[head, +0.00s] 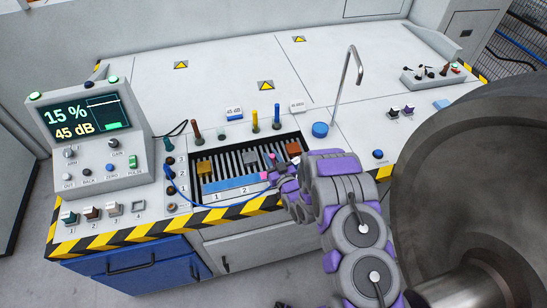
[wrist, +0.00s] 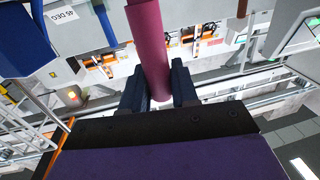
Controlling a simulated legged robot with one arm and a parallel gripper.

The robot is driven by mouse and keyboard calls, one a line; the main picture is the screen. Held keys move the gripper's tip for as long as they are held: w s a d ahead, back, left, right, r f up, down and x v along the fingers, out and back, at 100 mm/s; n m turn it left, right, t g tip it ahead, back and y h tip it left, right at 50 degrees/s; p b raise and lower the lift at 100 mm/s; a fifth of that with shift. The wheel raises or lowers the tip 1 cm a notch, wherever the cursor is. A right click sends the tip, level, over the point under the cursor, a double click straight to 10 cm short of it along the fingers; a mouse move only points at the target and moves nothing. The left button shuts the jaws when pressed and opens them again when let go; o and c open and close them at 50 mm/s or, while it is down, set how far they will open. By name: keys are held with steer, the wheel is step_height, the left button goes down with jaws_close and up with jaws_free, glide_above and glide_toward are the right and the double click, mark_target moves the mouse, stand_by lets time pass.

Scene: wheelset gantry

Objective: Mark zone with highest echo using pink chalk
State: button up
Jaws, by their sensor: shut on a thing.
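My gripper (head: 272,175) is over the front edge of the grated recess on the bench. In the wrist view my gripper (wrist: 160,92) is shut on a pink chalk stick (wrist: 150,45). The chalk also shows as a small pink tip in the head view (head: 264,176). A long blue block (head: 228,186) lies on the grate just left of the gripper. Plates numbered 1 (head: 216,197) and 2 (head: 244,191) sit in front of it; my gripper hides what lies further right. The instrument screen (head: 86,118) reads 15 % and 45 dB with a green bar.
The slatted grate (head: 228,161) holds orange, grey and brown blocks. Coloured upright sticks (head: 255,121) and a bent metal pipe (head: 347,85) stand behind it. A blue cable (head: 200,203) runs along the front. A large grey wheel (head: 480,165) fills the right side.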

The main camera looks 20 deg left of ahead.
steer(key=shift+s+a, duration=0.1)
steer(key=shift+a, duration=0.05)
steer(key=shift+s+a, duration=0.15)
steer(key=shift+a, duration=0.1)
steer(key=shift+s+a, duration=0.1)
steer(key=shift+s+a+f, duration=0.1)
steer(key=shift+s+a, duration=0.1)
steer(key=shift+a, duration=0.15)
steer(key=shift+s+a+p, duration=0.1)
steer(key=shift+a+p, duration=0.05)
steer(key=shift+p, duration=0.15)
steer(key=shift+s+a, duration=0.15)
steer(key=shift+a, duration=0.15)
steer(key=shift+s+a, duration=0.1)
steer(key=shift+a, duration=0.1)
steer(key=shift+s+a, duration=0.15)
steer(key=shift+a, duration=0.05)
stand_by(0.3)
